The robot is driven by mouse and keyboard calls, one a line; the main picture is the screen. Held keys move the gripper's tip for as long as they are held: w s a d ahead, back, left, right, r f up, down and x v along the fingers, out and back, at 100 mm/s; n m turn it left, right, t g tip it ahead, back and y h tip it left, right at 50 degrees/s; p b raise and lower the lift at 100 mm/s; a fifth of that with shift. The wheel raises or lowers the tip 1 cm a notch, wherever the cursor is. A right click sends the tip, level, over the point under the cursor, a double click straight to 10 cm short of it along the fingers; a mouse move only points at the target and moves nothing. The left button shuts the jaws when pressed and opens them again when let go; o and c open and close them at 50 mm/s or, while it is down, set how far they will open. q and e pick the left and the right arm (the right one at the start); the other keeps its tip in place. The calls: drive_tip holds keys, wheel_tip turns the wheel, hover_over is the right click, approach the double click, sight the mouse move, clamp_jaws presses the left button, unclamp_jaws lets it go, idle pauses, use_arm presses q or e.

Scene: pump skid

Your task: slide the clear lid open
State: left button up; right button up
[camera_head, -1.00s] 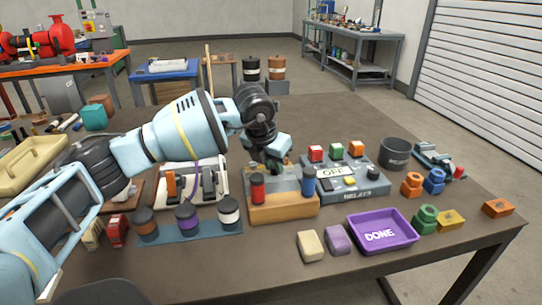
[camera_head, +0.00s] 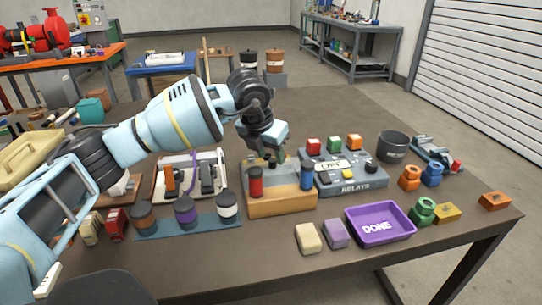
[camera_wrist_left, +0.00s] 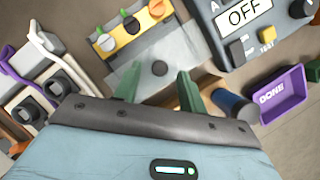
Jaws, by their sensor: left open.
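The clear lid (camera_wrist_left: 185,58) is a see-through greyish pane with a dark round knob (camera_wrist_left: 160,68), in the left wrist view. It lies next to a yellow and grey strip (camera_wrist_left: 128,38) with green, black and orange pieces on it. In the head view a wooden block (camera_head: 283,205) with a red cylinder (camera_head: 256,182) and a blue cylinder (camera_head: 307,176) stands below my left gripper (camera_head: 268,157). My left gripper is open, its green fingers (camera_wrist_left: 157,88) apart and on either side of the knob's line, with nothing between them. The lid is mostly hidden in the head view. My right gripper is not in view.
A grey relay box (camera_head: 345,178) marked OFF stands right of the block. A purple DONE tray (camera_head: 398,236) and two small blocks lie in front. A blue strip (camera_head: 190,228) with three capped cylinders is at left. A dark cup (camera_head: 393,147) stands behind right.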

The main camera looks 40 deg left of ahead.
sight(264, 174)
use_arm(q)
drive_tip(key=v, duration=0.6)
drive_tip(key=shift+s+f, duration=0.1)
idle(0.5)
